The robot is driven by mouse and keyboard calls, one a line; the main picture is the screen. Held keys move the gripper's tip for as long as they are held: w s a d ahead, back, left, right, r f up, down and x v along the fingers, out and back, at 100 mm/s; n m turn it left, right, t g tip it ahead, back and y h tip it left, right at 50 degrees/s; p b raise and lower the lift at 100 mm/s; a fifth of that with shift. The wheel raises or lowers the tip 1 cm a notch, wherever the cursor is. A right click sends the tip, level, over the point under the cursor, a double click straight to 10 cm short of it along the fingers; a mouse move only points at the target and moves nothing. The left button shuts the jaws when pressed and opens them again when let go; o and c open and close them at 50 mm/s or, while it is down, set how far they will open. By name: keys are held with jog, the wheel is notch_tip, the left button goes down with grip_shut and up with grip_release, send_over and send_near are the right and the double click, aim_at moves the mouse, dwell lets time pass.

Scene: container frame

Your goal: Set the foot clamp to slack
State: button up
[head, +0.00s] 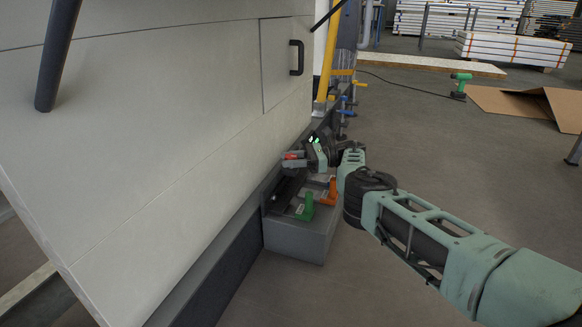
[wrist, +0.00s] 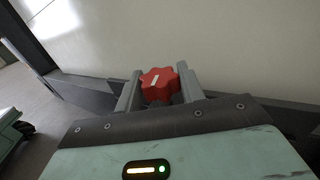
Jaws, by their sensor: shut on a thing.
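A red lobed knob (wrist: 160,86) with a short white mark sits low by the pale panel (wrist: 215,45), and I take it for the foot clamp's knob. In the wrist view my gripper (wrist: 158,88) has one grey finger on each side of it and is shut on it. In the head view my gripper (head: 293,160) is at the panel's lower edge, above a grey box. Only a little of the red knob (head: 291,157) shows there, between the fingers. The clamp's body behind the knob is hidden.
The grey box (head: 295,240) below my gripper holds a green piece (head: 306,207) and an orange piece (head: 329,191). Blue clamps (head: 347,112) and a yellow post (head: 328,55) stand beyond.

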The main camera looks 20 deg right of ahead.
aim_at(291, 156)
jog(key=shift+g, duration=0.4)
jog(key=o, duration=1)
jog(key=shift+c, duration=0.2)
notch_tip(291, 156, up, 10)
jog(key=p, duration=0.7)
